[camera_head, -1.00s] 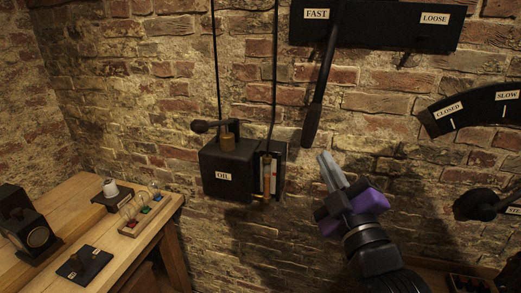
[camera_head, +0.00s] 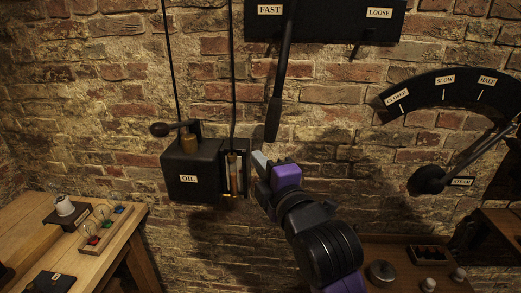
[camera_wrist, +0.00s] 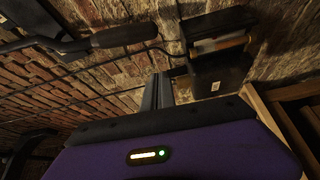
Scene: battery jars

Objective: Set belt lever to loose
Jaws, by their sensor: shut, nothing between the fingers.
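The belt lever (camera_head: 281,75) is a long black bar hanging from a black plate (camera_head: 335,22) at the top of the head view. Its upper end is at the FAST label (camera_head: 270,9), and its thick handle hangs below. The LOOSE label (camera_head: 379,13) is to its right, above a small peg. My gripper (camera_head: 259,160) is shut and empty, below and slightly left of the handle's lower end, apart from it in the picture. In the wrist view, a dark handle (camera_wrist: 124,35) crosses the upper left, beyond the shut fingers (camera_wrist: 158,92).
The black OIL box (camera_head: 190,168) with its glass gauge is on the wall just left of my gripper. A curved CLOSED, SLOW, HALF scale (camera_head: 445,90) with a steam lever (camera_head: 470,160) is at right. Wooden tables stand at lower left and lower right.

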